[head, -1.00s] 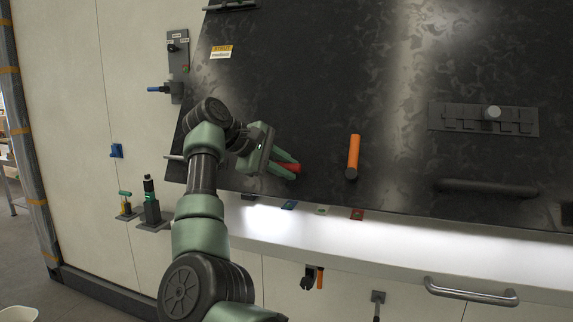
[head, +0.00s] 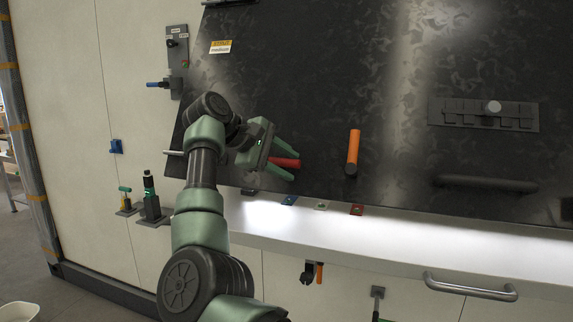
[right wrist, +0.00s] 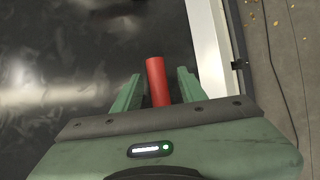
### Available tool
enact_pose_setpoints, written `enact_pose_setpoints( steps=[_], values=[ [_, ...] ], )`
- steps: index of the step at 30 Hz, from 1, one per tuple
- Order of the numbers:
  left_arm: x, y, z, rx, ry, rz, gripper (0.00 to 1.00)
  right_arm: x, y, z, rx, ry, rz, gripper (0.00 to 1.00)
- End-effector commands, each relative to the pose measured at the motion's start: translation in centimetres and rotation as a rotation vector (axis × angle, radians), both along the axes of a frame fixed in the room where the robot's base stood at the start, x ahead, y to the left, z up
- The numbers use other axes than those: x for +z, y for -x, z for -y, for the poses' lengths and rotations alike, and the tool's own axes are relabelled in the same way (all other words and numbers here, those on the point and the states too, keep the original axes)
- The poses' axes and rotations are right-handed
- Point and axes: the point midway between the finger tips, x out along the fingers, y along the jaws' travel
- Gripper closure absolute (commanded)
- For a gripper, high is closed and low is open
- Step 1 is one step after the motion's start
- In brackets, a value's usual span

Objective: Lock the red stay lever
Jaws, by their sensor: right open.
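The red stay lever (head: 287,162) is on the dark panel, near its lower left part, and lies about level in the head view. My right gripper (head: 289,163) is open around it, one green finger above and one below. In the right wrist view the red lever (right wrist: 157,80) stands between the two open fingers (right wrist: 160,88), with a gap on the left and a smaller one on the right. The lever's base is hidden behind my gripper. My left gripper is not in view.
An orange handle (head: 353,150) is on the panel to the right. A white ledge (head: 400,237) runs below, with small coloured tags on its edge. A slotted grey plate (head: 483,115) is farther right. A black and green device (head: 150,198) is on the left wall.

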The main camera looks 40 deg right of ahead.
Motion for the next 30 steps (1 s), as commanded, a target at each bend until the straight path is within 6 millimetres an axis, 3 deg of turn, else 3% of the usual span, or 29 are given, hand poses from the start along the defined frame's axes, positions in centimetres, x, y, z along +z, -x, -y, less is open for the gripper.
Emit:
enact_pose_setpoints(
  steps=[15, 30],
  values=[
    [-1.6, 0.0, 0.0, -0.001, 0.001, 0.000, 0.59, 4.0, -0.5, -5.9, 0.001, 0.000, 0.002, 0.59],
    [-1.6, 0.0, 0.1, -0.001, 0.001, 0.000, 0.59, 4.3, -0.6, -6.3, 0.000, -0.001, 0.000, 0.59]
  ],
)
